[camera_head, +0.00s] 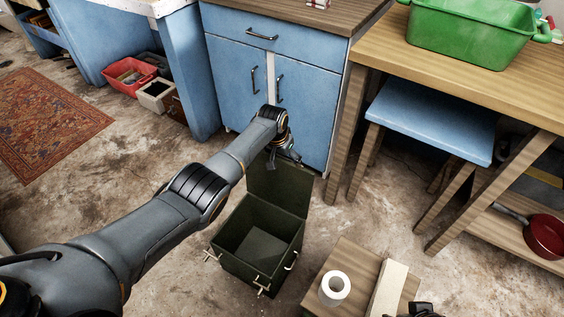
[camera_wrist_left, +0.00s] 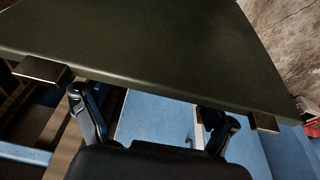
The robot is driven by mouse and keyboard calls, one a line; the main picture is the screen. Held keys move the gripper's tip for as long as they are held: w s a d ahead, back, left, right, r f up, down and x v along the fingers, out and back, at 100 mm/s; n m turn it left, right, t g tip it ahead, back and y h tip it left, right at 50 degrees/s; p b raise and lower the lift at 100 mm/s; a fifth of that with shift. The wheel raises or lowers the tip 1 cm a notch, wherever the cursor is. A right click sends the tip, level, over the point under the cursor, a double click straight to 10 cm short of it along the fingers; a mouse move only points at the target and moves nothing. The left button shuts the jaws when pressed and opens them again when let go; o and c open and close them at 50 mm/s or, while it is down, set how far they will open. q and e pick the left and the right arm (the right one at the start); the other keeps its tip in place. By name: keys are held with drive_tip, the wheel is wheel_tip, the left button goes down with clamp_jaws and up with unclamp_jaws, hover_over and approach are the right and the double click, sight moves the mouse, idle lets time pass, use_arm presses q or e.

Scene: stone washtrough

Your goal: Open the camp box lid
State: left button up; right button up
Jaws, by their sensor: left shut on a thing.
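The dark green camp box (camera_head: 238,259) stands on the floor in the head view, its inside open to view and looking empty. Its lid (camera_head: 280,192) stands raised, roughly upright, at the box's far side. My left gripper (camera_head: 287,154) is at the top edge of the lid, shut on it; the fingertips are partly hidden in the head view. In the left wrist view the lid (camera_wrist_left: 170,45) fills the upper part, with the gripper's fingers (camera_wrist_left: 152,118) at its edge. A dark part at the bottom right edge of the head view may be my right gripper (camera_head: 420,310).
A blue cabinet (camera_head: 230,85) stands just behind the lid. A small wooden table (camera_head: 345,262) with a white roll (camera_head: 335,287) is right of the box. A blue stool (camera_head: 435,117) and a wooden workbench (camera_head: 470,72) stand farther right. Floor left of the box is clear.

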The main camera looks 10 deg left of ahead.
use_arm(q)
drive_tip(key=shift+w+d, duration=0.15)
drive_tip(key=shift+w, duration=0.3)
use_arm(e)
drive_tip(key=shift+d+r, duration=0.1)
drive_tip(key=shift+r, duration=0.25)
use_arm(q)
drive_tip(key=o, duration=1.5)
drive_tip(key=shift+r, duration=0.15)
drive_tip(key=v, duration=1.1)
drive_tip(key=shift+s+r, duration=0.2)
drive_tip(key=shift+r, duration=0.15)
drive_tip(key=shift+f, duration=0.1)
use_arm(e)
drive_tip(key=shift+s, duration=0.1)
